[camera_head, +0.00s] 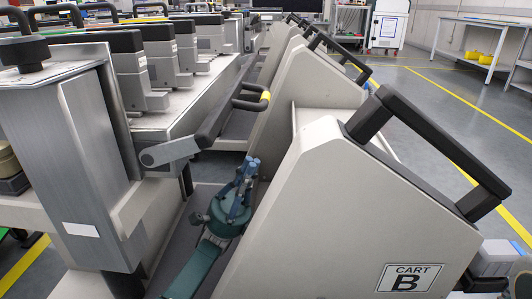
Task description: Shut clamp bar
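The clamp bar (214,124) is a dark bar on a light grey pivot arm (168,151), at the side of the left-hand feeder trolley. It slants up and away from the pivot. The finger gap is too small to judge.
The beige panel of cart B (352,215), with a black handle (440,142), stands close to the right of my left arm. More similar panels (300,85) stand behind. A grey column (90,150) is at the left. Open floor (450,95) lies at the right.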

